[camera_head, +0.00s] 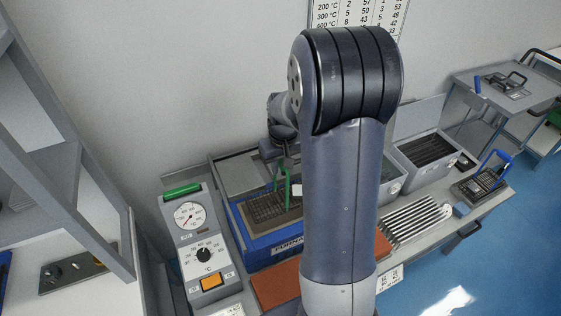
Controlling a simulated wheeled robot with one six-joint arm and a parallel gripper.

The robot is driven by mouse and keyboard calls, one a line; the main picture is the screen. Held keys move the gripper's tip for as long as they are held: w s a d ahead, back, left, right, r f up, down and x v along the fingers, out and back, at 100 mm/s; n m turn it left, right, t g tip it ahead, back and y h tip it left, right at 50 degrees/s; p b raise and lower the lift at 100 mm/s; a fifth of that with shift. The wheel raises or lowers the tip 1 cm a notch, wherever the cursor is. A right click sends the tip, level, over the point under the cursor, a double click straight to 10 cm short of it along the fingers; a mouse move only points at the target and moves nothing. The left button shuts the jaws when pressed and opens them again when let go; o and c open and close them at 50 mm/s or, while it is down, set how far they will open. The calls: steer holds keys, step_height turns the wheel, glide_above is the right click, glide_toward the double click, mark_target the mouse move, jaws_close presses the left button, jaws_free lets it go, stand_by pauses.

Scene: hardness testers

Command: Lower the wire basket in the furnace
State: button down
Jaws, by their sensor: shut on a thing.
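The furnace (285,247) is an open-topped blue box with a partly hidden white label, on the bench left of centre. A dark wire basket (262,208) with a green handle (288,190) shows over its opening, within the rim as seen from here. I cannot tell how deep it sits or whether it touches the bottom. My gripper (283,163) is at the top of the green handle, shut on it. My arm hides the right part of the furnace, and the fingertips are small and partly hidden.
A control box (205,245) with gauge, dial and orange switch stands left of the furnace. A reddish-brown slab (275,287) lies in front. The wall is close behind.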

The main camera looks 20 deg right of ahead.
steer(key=b, duration=0.6)
glide_above(280, 199)
step_height(280, 199, down, 9)
steer(key=shift+w+d+f, duration=0.1)
steer(key=shift+f, duration=0.05)
steer(key=shift+f+b, duration=0.35)
steer(key=c, duration=1.2)
jaws_free()
steer(key=r, duration=0.3)
steer(key=s+r, duration=0.1)
steer(key=r, duration=0.6)
steer(key=shift+s+r, duration=0.2)
steer(key=shift+r, duration=0.15)
steer(key=f, duration=0.3)
steer(key=w+f, duration=0.1)
steer(key=f, duration=0.7)
steer(key=shift+w, duration=0.15)
steer(key=shift+r+p, duration=0.3)
steer(key=shift+r, duration=0.2)
